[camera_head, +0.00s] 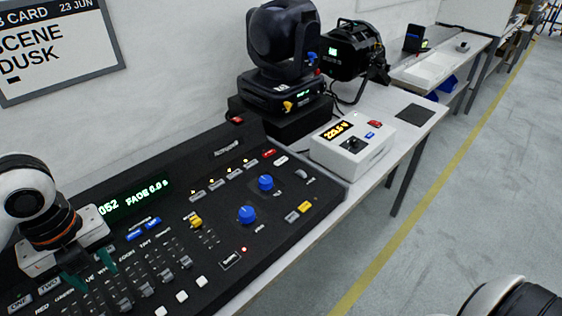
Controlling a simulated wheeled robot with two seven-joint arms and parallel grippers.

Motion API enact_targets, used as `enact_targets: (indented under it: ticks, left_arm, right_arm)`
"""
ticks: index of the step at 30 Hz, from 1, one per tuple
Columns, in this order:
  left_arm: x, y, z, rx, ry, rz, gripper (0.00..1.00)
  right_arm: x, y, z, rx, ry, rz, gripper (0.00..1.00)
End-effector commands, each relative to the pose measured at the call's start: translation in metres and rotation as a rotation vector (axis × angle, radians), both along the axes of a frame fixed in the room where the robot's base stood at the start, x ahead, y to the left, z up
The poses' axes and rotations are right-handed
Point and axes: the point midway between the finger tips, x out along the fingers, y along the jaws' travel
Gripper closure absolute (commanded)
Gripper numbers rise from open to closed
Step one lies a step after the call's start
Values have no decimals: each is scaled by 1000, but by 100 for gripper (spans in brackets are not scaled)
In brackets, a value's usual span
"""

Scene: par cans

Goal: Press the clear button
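A black lighting console (215,270) fills the lower left of the head view. Which of its buttons is the clear button cannot be read at this size. A red button (269,153) and a white button (281,160) sit near its far right corner. A yellow button (305,206) and a grey button (292,216) sit near its right edge. Several white buttons line the near edge. My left gripper (92,276) is over the console's left part, its two teal fingers apart with nothing seen between them. My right gripper is out of view; only part of that arm shows at lower right.
Two blue knobs (246,214) and several faders stand on the console. A white box with an amber display (352,146) and a black moving-head light (283,60) stand behind. The floor at right is clear.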

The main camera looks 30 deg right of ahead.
Motion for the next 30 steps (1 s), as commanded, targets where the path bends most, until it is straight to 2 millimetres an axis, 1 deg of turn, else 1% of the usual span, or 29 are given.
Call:
enact_targets:
  ticks: [2, 9, 30]
  left_arm:
    - [0, 0, 0, 0, 0, 0, 62]
    - [0, 0, 0, 0, 0, 0, 62]
    - [0, 0, 0, 0, 0, 0, 62]
  right_arm:
    - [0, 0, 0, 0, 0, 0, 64]
    - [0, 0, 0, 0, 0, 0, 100]
    - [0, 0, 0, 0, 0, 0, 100]
